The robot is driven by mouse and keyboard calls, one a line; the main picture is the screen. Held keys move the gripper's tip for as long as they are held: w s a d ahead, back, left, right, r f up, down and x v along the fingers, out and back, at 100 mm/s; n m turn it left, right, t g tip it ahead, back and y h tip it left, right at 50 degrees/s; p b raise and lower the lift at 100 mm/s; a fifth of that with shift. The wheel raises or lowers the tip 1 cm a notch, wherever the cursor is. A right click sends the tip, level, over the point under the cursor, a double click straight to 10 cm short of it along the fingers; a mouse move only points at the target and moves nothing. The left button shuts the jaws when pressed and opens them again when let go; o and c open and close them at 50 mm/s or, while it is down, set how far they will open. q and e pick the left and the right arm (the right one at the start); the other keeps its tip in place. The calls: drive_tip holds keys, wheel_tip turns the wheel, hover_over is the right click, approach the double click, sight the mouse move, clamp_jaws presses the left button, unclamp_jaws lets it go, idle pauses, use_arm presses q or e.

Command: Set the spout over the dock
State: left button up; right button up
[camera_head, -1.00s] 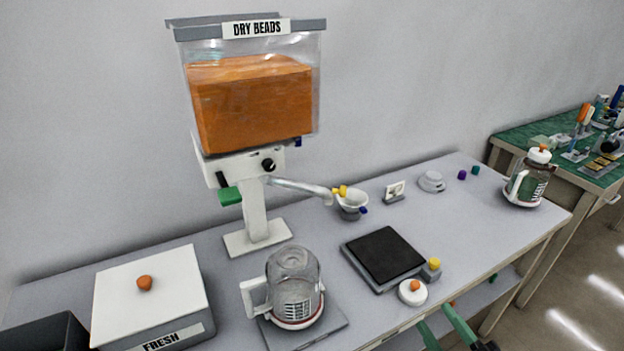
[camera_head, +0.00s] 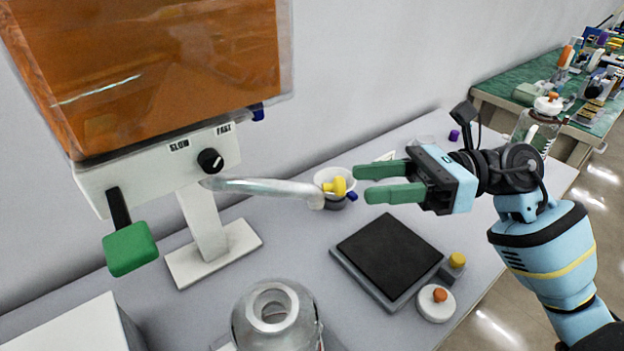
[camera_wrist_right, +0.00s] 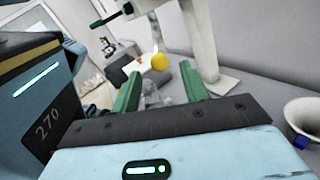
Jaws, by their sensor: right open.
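The clear tubular spout (camera_head: 265,188) reaches right from the bead dispenser (camera_head: 160,170), with a yellow knob (camera_head: 338,186) near its tip. The knob also shows in the right wrist view (camera_wrist_right: 159,62). A white cup (camera_head: 325,176) with a blue tab stands behind the spout tip; I cannot tell whether it is the dock. It appears at the right edge of the wrist view (camera_wrist_right: 303,112). My right gripper (camera_head: 362,183) is open and empty, its green fingers pointing left toward the knob, just right of it. In the wrist view the knob appears between the fingers, ahead of them. My left gripper is out of view.
A glass jar (camera_head: 272,318) stands open at the front. A black-topped plate (camera_head: 388,252) lies right of it, near a white lid (camera_head: 436,303) with an orange knob. A green lever (camera_head: 130,248) hangs from the dispenser. A second jar (camera_head: 535,130) stands at the far right.

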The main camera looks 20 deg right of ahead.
sight(324, 188)
drive_tip(key=shift+a+r, duration=0.1)
drive_tip(key=shift+a, duration=0.45)
drive_tip(key=a+p, duration=0.1)
drive_tip(key=a, duration=0.2)
drive_tip(key=w+a, duration=0.1)
drive_tip(key=a, duration=0.2)
drive_tip(key=shift+w+a+p, duration=0.15)
drive_tip(key=shift+a+p, duration=0.2)
clamp_jaws()
